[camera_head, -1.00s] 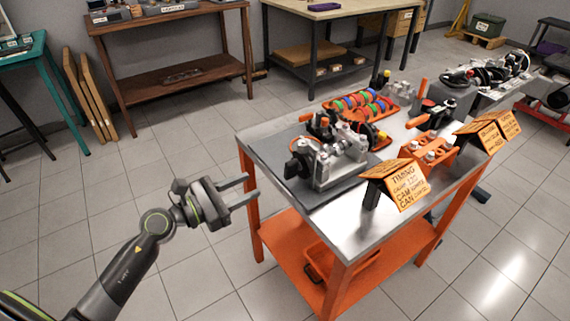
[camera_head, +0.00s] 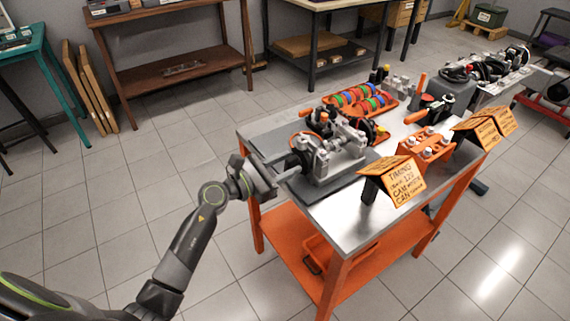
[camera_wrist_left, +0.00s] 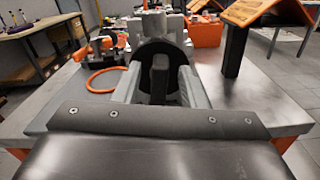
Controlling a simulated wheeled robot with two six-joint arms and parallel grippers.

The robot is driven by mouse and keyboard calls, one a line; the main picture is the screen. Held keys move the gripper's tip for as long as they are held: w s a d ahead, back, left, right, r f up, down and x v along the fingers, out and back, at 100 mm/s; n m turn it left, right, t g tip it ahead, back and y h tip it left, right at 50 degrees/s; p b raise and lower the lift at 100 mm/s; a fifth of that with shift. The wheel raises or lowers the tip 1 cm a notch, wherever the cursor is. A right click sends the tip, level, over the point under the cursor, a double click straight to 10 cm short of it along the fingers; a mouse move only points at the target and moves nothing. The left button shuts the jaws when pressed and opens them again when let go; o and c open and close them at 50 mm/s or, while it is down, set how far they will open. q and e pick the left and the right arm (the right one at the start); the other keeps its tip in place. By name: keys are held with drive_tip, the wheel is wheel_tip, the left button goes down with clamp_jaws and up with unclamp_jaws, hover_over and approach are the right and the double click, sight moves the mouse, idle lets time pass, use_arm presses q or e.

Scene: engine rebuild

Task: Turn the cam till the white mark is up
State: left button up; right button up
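The cam rig is a grey metal block (camera_head: 340,155) on a dark mat on the steel cart. A dark round knob with a raised grip bar (camera_wrist_left: 159,76) faces my left gripper; the gripper hides part of it in the head view. My left gripper (camera_head: 287,164) is at the rig's left side. In the left wrist view its two grey fingers (camera_wrist_left: 159,88) stand open on either side of the bar, with gaps showing. I cannot make out a white mark. My right gripper is not in view.
An orange sign reading TIMING and CAM (camera_head: 402,182) stands at the cart's front edge, right of the rig. An orange ring (camera_wrist_left: 104,81) lies left of the knob. Behind are an orange tray of colored rings (camera_head: 388,104) and an orange block (camera_head: 428,147).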

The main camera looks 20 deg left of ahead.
use_arm(q)
clamp_jaws()
drive_tip(key=n+p, duration=0.2)
drive_tip(key=n, duration=0.1)
drive_tip(key=shift+w+a+r+n+p, duration=0.1)
drive_tip(key=shift+a+r+n+p, duration=0.05)
drive_tip(key=shift+n+p, duration=0.2)
drive_tip(key=shift+w+a+f+n+p, duration=0.15)
drive_tip(key=shift+f+n+p, duration=0.1)
drive_tip(key=shift+n+p, duration=1.95)
drive_tip(key=shift+w+a+f+n+p, duration=0.2)
drive_tip(key=shift+n+p, duration=0.9)
drive_tip(key=shift+n, duration=2.05)
drive_tip(key=shift+a+f+n+p, duration=0.1)
drive_tip(key=shift+f+n+p, duration=0.2)
drive_tip(key=shift+n+p, duration=1.9)
drive_tip(key=shift+n+b, duration=0.5)
drive_tip(key=shift+n, duration=0.1)
